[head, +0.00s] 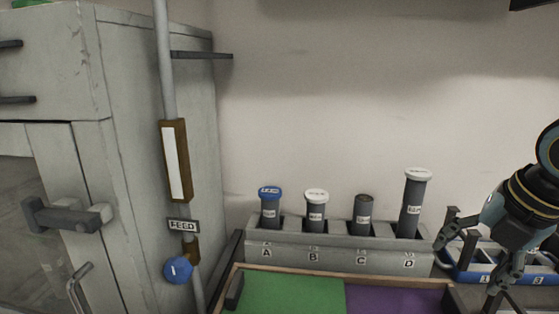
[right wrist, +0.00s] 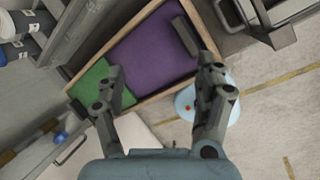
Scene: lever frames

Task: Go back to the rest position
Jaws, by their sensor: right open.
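My right gripper (head: 465,274) is at the right edge of the head view, with its two fingers spread apart and nothing between them. It is in front of the right end of the lettered rack and before a blue tray. In the right wrist view the same gripper (right wrist: 162,78) shows both fingers apart and empty, over a wooden-edged tray with a purple part and a green part. My left gripper is not in view.
A grey rack (head: 288,256) marked A to D holds several capped tubes against the wall. The wooden-edged tray (head: 300,274) lies before it. A blue tray (head: 462,275) is right. A pole with a FEED sign (head: 183,226) and a grey cabinet (head: 160,75) stand left.

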